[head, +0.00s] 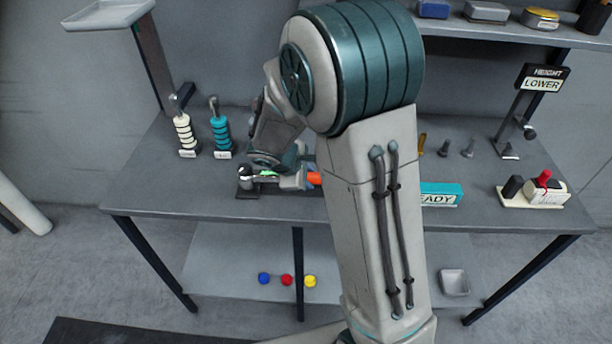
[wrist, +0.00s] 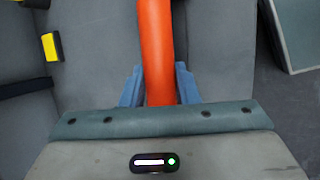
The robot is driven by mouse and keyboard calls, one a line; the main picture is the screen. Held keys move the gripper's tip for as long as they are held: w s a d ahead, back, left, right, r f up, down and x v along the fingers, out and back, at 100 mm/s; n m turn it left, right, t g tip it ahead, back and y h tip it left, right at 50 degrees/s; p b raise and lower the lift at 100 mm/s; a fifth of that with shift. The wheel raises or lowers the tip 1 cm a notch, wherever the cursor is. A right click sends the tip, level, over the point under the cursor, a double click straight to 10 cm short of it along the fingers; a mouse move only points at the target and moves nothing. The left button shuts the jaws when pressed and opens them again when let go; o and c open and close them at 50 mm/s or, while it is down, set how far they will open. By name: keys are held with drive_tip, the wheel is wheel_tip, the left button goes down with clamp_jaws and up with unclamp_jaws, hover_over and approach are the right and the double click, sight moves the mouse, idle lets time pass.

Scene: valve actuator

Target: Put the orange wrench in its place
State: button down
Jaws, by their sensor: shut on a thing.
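The orange wrench shows in the head view as a short orange piece of handle (head: 314,178) at the right side of my gripper (head: 291,181), low over the middle-left of the workbench. In the wrist view the orange handle (wrist: 156,45) runs up and out of the picture between the two blue fingers of my gripper (wrist: 158,88). The fingers are shut on it. The wrench's head cannot be made out clearly. A small dark stand (head: 247,193) with a round metal part on top is just left of my gripper. I cannot tell whether the wrench touches it. My arm hides the bench's middle.
A cream-ringed tool (head: 183,132) and a teal-ringed tool (head: 221,132) stand at the bench's left. Right of my arm are grey pegs (head: 468,149), a teal sign (head: 441,193), a red-handled fixture (head: 545,183) and a height sign (head: 542,78). The bench's front left is clear.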

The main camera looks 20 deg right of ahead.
drive_tip(key=shift+f+b, duration=0.6)
drive_tip(key=c, duration=1)
unclamp_jaws()
drive_tip(key=shift+c, duration=0.2)
drive_tip(key=v, duration=1.4)
drive_tip(key=shift+f, duration=0.15)
drive_tip(key=s+d+r+m+y, duration=0.1)
drive_tip(key=s+d+m+y, duration=0.1)
drive_tip(key=s+m, duration=0.4)
drive_tip(key=s+d+m+y, duration=0.3)
drive_tip(key=s+m, duration=0.4)
drive_tip(key=s, duration=0.4)
drive_tip(key=shift+s+d+r, duration=0.2)
drive_tip(key=shift+d+r, duration=0.2)
drive_tip(key=shift+d, duration=0.05)
